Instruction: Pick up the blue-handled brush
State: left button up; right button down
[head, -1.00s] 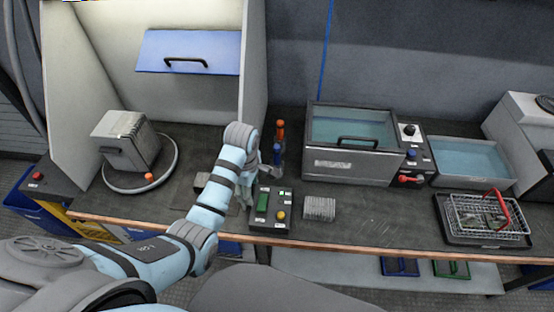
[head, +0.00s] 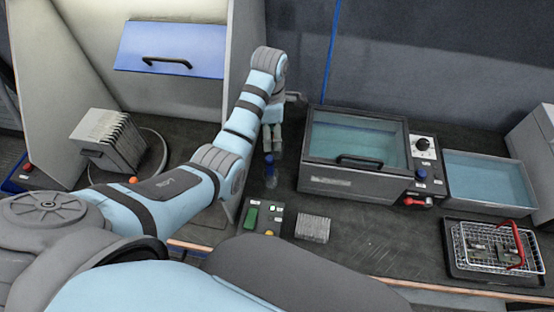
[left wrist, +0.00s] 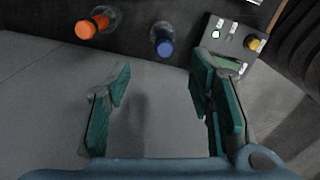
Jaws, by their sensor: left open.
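The blue-handled brush (head: 269,160) stands upright in a small holder on the bench, left of the lidded tank. In the left wrist view its blue handle top (left wrist: 165,47) lies just beyond the fingertips, roughly centred between them. My left gripper (head: 273,138) hangs just behind or above the brush in the head view. Its fingers (left wrist: 162,72) are spread apart in the left wrist view, with nothing between them. My right gripper is in neither view.
An orange-handled tool (left wrist: 88,28) stands beside the brush; my arm hides it in the head view. A control box (head: 262,217) and a stack of plates (head: 313,228) are in front. A lidded tank (head: 350,185) stands right.

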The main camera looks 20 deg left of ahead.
aim_at(270, 158)
pick_arm(q)
notch_tip(270, 158, down, 4)
jog(key=shift+s, duration=0.15)
jog(key=f, duration=0.1)
jog(key=s+f+b, duration=0.1)
jog(key=f, duration=0.2)
jog(key=shift+s+a, duration=0.1)
jog(key=shift+s, duration=0.25)
jog(key=f+b, duration=0.1)
jog(key=f, duration=0.1)
jog(key=w+f+b, duration=0.1)
jog(key=f, duration=0.2)
jog(key=shift+a+f, duration=0.1)
jog(key=shift+w+f, duration=0.1)
jog(key=shift+f, duration=0.25)
jog(key=shift+r, duration=0.15)
jog(key=shift+s, duration=0.25)
jog(key=c, duration=0.3)
grip_shut()
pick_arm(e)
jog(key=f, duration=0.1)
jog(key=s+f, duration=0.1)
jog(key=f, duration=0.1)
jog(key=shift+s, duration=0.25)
